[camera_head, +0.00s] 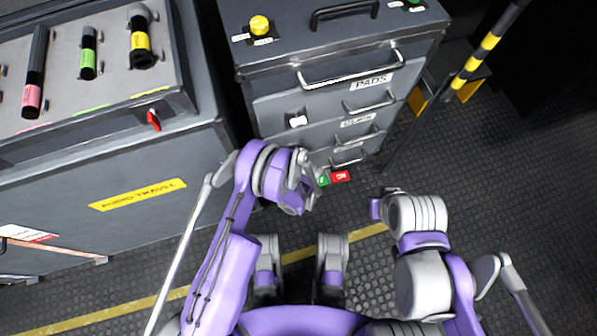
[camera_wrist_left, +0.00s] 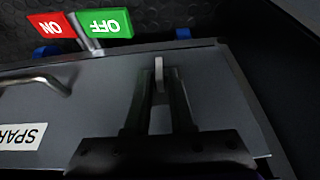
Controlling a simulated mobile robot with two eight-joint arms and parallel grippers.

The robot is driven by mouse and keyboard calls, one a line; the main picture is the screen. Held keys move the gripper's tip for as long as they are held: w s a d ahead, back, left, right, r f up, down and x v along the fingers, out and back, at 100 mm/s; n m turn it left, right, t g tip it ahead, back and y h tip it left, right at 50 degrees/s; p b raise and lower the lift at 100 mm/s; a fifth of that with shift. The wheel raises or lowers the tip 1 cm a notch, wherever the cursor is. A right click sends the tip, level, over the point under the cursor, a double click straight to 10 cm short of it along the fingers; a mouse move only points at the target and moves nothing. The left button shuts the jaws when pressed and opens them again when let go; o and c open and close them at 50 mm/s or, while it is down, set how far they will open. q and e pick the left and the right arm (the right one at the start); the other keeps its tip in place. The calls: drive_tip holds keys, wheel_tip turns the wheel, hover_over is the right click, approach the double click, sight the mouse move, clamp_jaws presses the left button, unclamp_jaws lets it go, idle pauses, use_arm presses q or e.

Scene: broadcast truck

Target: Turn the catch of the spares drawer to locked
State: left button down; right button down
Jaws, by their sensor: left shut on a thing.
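The spares drawer (camera_wrist_left: 85,100) is the lowest front of the grey drawer cabinet, with a cut-off "SPAR" label (camera_wrist_left: 22,136) and a bar handle (camera_wrist_left: 38,82) in the left wrist view. Its catch, a small pale upright tab (camera_wrist_left: 158,75), stands near the drawer's edge. My left gripper (camera_wrist_left: 160,95) is shut on the catch, one dark finger on each side. In the head view my left wrist hides the catch and part of the drawer (camera_head: 348,158). My right arm's end (camera_head: 377,208) is in front of the cabinet, apart from it; its fingers cannot be made out.
A red ON plate (camera_head: 341,176) and green OFF plate (camera_head: 323,180) sit at the cabinet's foot, close to my left gripper. A white knob (camera_head: 297,119) is on a higher drawer. An audio trolley (camera_head: 110,165) stands left.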

use_arm(q)
drive_tip(key=shift+w+d+f+m+g+y, duration=0.15)
drive_tip(key=shift+m+g+y, duration=0.1)
drive_tip(key=shift+y, duration=0.75)
drive_tip(key=shift+d+r+m+g+y, duration=0.1)
drive_tip(key=shift+d+m+g+y, duration=0.15)
drive_tip(key=shift+y, duration=0.75)
drive_tip(key=shift+w+d+f+m+g+y, duration=0.1)
drive_tip(key=shift+m+g+y, duration=0.15)
drive_tip(key=shift+y, duration=0.75)
drive_tip(key=shift+s, duration=0.1)
drive_tip(key=c, duration=1)
unclamp_jaws()
drive_tip(key=shift+o, duration=0.2)
drive_tip(key=p+v, duration=0.2)
drive_tip(key=v, duration=0.9)
